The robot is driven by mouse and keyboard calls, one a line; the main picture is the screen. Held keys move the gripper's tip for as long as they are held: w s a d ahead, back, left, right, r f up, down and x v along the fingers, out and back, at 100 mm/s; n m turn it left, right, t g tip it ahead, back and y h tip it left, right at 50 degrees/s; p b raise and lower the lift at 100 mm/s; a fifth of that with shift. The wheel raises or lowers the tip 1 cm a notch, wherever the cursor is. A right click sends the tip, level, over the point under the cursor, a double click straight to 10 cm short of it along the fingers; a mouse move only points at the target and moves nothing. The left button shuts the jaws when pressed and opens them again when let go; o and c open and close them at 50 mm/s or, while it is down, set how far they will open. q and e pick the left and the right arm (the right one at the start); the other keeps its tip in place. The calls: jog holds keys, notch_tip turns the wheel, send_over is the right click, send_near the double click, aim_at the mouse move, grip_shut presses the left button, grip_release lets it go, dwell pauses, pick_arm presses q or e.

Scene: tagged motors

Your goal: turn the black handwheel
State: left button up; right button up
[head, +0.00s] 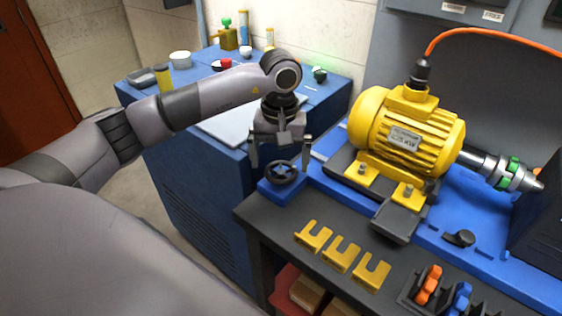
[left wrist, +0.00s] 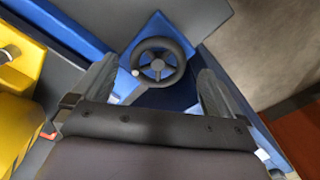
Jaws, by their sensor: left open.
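The black handwheel (head: 282,173) is mounted on the corner of a blue base, at the left end of the yellow motor's bench. In the left wrist view the handwheel (left wrist: 158,62) shows its spokes, hub and a small pale knob on its rim. My left gripper (head: 281,167) is open directly above the handwheel, with one finger on either side of it in the picture. In the left wrist view its fingers (left wrist: 158,88) frame the wheel and do not appear to touch it. My right gripper is not in view.
The yellow motor (head: 407,135) stands right of the handwheel, its shaft running to a coupling (head: 510,175). Yellow slotted shims (head: 341,254) lie on the dark bench in front. A blue cabinet (head: 205,170) stands behind left. Orange and blue clamps or locks (head: 429,284) sit front right.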

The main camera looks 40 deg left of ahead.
aim_at(281, 175)
pick_arm(q)
jog(key=shift+f, duration=1.1)
jog(key=c, duration=1)
